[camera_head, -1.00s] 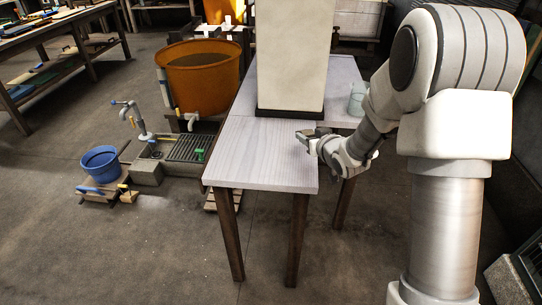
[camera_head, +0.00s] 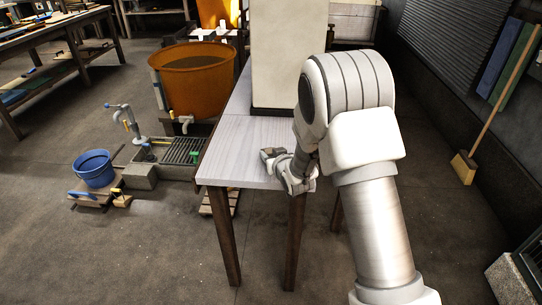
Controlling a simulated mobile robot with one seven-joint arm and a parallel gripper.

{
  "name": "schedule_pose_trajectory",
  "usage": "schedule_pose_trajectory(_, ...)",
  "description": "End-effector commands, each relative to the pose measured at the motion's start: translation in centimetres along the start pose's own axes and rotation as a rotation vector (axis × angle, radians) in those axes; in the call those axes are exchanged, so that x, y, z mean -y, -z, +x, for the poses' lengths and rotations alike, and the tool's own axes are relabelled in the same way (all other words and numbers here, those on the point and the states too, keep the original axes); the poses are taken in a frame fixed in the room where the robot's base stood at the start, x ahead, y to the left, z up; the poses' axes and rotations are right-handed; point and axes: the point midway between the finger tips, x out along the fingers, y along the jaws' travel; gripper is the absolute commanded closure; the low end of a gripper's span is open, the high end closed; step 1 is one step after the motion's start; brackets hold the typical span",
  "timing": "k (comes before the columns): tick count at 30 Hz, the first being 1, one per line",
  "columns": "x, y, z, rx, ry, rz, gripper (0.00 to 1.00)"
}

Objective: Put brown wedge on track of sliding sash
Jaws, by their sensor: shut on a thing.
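My gripper (camera_head: 268,155) is low over the right front part of the pale table (camera_head: 240,150), in front of the tall cream block. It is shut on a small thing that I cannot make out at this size. I cannot pick out the brown wedge by its colour or shape. I cannot tell any sliding sash or track in this view. My arm hides the right side of the table.
The tall cream block (camera_head: 285,55) stands on a dark base on the table. An orange tub (camera_head: 195,85), a drain grate (camera_head: 183,150) and a blue bucket (camera_head: 94,168) are at left. A broom (camera_head: 465,168) leans at right. Open floor (camera_head: 120,255) lies front left.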

Motion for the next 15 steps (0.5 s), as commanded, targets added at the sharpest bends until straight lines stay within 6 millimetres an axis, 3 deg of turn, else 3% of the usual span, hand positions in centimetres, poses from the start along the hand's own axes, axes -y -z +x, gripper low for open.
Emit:
schedule_pose_trajectory(8, 0.00, -0.26, 0.11, -0.001, 0.000, 0.000, 1.00)
schedule_pose_trajectory(9, 0.01, -0.25, 0.11, -0.001, 0.000, 0.000, 0.54)
schedule_pose_trajectory(14, 0.01, -0.15, 0.06, 0.000, 0.000, 0.000, 0.26)
schedule_pose_trajectory(15, 0.01, -0.15, 0.06, 0.000, 0.000, 0.000, 0.26)
